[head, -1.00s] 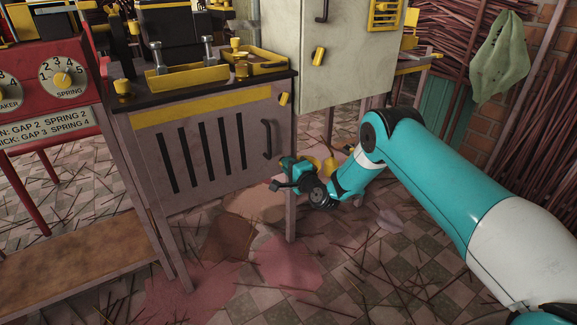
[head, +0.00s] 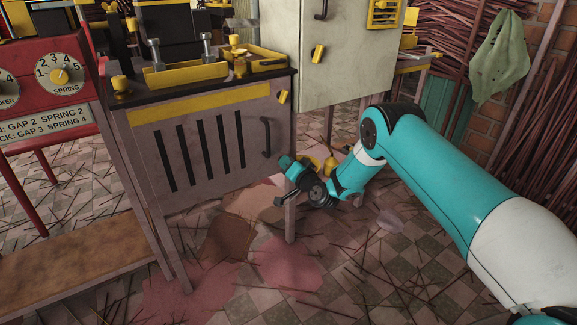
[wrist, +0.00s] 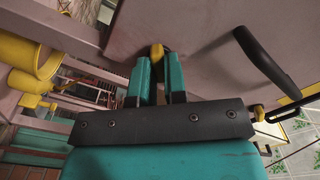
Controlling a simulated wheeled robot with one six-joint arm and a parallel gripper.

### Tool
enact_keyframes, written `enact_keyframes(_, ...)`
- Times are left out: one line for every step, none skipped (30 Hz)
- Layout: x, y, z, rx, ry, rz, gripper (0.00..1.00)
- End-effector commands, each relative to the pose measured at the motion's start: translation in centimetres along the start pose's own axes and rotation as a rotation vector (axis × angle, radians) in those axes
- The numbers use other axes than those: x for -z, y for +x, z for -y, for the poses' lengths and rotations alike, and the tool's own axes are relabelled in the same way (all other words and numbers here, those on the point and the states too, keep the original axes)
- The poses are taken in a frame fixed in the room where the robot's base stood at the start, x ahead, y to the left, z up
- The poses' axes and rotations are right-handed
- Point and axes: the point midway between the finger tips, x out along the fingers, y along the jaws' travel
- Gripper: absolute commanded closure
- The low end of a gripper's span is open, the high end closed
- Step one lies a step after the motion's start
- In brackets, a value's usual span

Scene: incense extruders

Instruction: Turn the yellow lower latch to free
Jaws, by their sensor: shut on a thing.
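The yellow lower latch (wrist: 156,50) shows in the wrist view as a small yellow piece at the edge of the grey-pink cabinet door. My gripper (wrist: 158,73) has its two teal fingers around it, shut on it at the tips. Most of the latch is hidden between the fingers. In the head view my gripper (head: 285,181) is at the lower right corner of the slotted door (head: 205,150) and hides the lower latch. A similar yellow latch (head: 284,97) sits higher at the same door's right edge, tilted.
A black door handle (head: 267,138) stands out above my gripper, and it looks close in the wrist view (wrist: 265,62). The cabinet's front leg (head: 290,225) is beside my gripper. Yellow parts (head: 314,163) lie behind it. Thin sticks litter the open tiled floor.

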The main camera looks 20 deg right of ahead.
Motion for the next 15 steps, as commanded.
enact_keyframes(-0.59, -0.03, 0.05, 0.002, -0.034, 0.011, 1.0)
enact_keyframes(-0.61, -0.04, 0.04, 0.002, -0.058, 0.011, 1.0)
enact_keyframes(-0.64, -0.05, 0.03, 0.002, -0.089, 0.012, 1.0)
enact_keyframes(-0.65, -0.06, 0.03, 0.002, -0.113, 0.012, 1.0)
enact_keyframes(-0.66, -0.06, 0.02, 0.002, -0.134, 0.012, 1.0)
enact_keyframes(-0.67, -0.06, 0.02, 0.002, -0.16, 0.013, 1.0)
enact_keyframes(-0.67, -0.06, 0.02, 0.002, -0.18, 0.013, 1.0)
enact_keyframes(-0.67, -0.06, 0.03, 0.002, -0.198, 0.013, 1.0)
enact_keyframes(-0.66, -0.06, 0.04, 0.002, -0.22, 0.013, 1.0)
enact_keyframes(-0.66, -0.06, 0.04, 0.002, -0.236, 0.013, 1.0)
enact_keyframes(-0.66, -0.06, 0.04, 0.002, -0.25, 0.013, 1.0)
enact_keyframes(-0.66, -0.06, 0.05, 0.002, -0.268, 0.014, 1.0)
enact_keyframes(-0.66, -0.06, 0.05, 0.002, -0.279, 0.014, 1.0)
enact_keyframes(-0.67, -0.07, 0.05, 0.002, -0.29, 0.014, 1.0)
enact_keyframes(-0.67, -0.07, 0.05, 0.002, -0.303, 0.014, 1.0)
